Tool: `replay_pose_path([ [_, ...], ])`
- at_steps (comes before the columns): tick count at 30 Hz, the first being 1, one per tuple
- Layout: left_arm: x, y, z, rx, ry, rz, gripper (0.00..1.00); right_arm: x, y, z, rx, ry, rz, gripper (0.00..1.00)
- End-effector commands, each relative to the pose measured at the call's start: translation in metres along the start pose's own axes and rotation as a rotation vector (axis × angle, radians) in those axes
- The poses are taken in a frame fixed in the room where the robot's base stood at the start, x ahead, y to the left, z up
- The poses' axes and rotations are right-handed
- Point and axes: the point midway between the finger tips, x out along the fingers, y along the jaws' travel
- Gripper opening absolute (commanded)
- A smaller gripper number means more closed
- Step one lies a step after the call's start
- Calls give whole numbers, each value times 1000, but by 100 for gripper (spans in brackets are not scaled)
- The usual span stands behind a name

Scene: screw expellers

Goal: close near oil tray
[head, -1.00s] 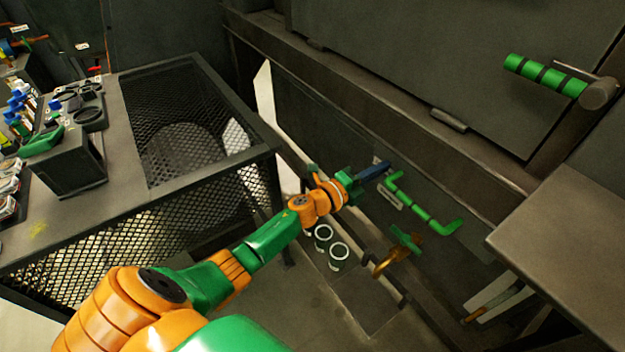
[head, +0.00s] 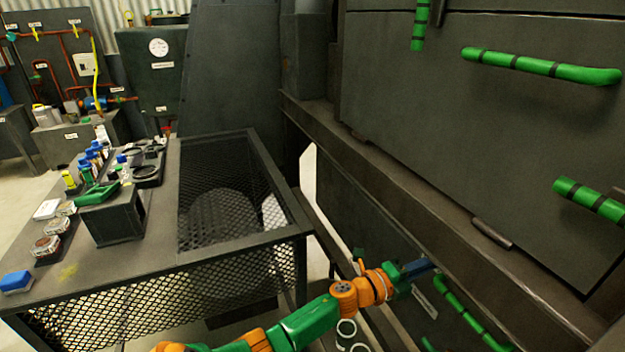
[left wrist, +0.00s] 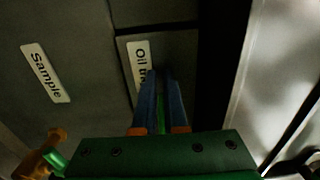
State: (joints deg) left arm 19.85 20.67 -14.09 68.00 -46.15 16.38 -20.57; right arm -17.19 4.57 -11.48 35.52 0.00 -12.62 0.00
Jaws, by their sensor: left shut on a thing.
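The oil tray shows in the left wrist view as a dark panel with a white label (left wrist: 138,62) reading "Oil" and more letters hidden by my fingers. My left gripper (left wrist: 161,80) is shut, with a thin green bar (left wrist: 161,115) between its blue fingers. In the head view my left gripper (head: 421,267) is low against the dark machine side, at the upper end of a green handle (head: 470,317). Whether the bar is part of this handle is hard to tell. The tray's edges are mostly hidden. My right gripper is not in view.
A panel with a "Sample" label (left wrist: 45,72) lies beside the tray panel. A mesh-sided table (head: 150,255) with bottles and a black box (head: 112,217) stands left. Green bars (head: 540,65) stick out from the machine above. White-rimmed cups (head: 346,329) sit below my arm.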

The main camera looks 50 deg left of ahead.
Motion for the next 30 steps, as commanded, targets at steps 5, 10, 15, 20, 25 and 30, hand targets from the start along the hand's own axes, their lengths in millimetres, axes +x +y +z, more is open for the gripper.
replay_pose_path([
  [5,-4,-4,1,1,-1,-6,0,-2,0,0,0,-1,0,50],
  [10,-35,-4,0,1,-1,-4,0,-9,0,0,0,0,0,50],
  [15,-67,-3,0,0,-2,-8,0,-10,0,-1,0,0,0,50],
  [20,-77,-4,0,1,-1,-10,0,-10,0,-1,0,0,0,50],
  [25,-89,28,10,-171,-92,93,0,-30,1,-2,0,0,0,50],
  [30,-182,160,1,-723,-471,463,0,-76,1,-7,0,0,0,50],
])
